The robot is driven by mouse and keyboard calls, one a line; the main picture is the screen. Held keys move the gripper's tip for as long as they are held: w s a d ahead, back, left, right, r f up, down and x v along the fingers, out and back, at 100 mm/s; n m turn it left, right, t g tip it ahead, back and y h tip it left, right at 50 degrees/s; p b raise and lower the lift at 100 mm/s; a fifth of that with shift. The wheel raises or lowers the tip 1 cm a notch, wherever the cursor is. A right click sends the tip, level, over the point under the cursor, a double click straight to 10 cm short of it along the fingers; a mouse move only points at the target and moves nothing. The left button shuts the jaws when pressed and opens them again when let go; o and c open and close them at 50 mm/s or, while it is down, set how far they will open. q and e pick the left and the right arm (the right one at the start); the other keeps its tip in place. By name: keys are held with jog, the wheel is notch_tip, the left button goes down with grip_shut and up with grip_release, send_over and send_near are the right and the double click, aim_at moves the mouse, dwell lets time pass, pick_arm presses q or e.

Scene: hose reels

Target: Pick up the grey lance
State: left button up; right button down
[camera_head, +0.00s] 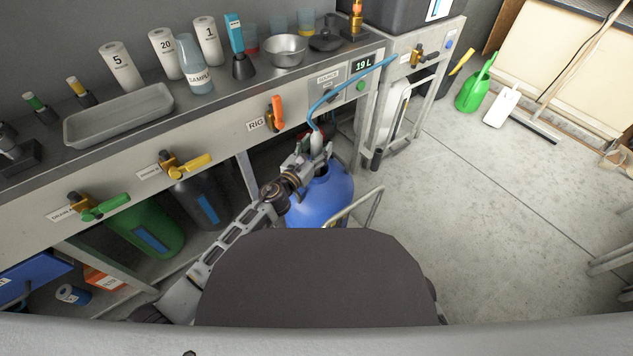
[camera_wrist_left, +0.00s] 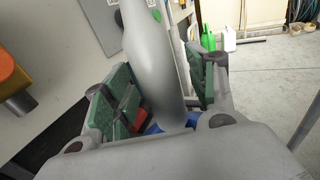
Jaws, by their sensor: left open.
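The grey lance (camera_head: 317,143) hangs from a blue hose (camera_head: 314,108) just over the mouth of a blue container (camera_head: 325,195). In the left wrist view the lance (camera_wrist_left: 150,62) is large and close, standing nearly upright between the green finger pads. My left gripper (camera_head: 313,157) is at the lance, with one finger to each side. It is open, and a gap shows between the lance and the right-hand pad; whether the left-hand pad touches cannot be told. My right gripper is not in view.
The bench front with an orange-handled valve (camera_head: 277,113) runs close to the left of the gripper. A metal handle frame (camera_head: 367,212) stands right of the container. A green jug (camera_head: 474,92) and white jug (camera_head: 501,107) stand farther off.

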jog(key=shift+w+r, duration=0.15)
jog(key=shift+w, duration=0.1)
pick_arm(q)
jog(key=c, duration=0.6)
grip_shut()
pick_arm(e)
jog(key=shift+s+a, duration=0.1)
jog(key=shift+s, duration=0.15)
pick_arm(q)
jog(key=shift+r, duration=0.2)
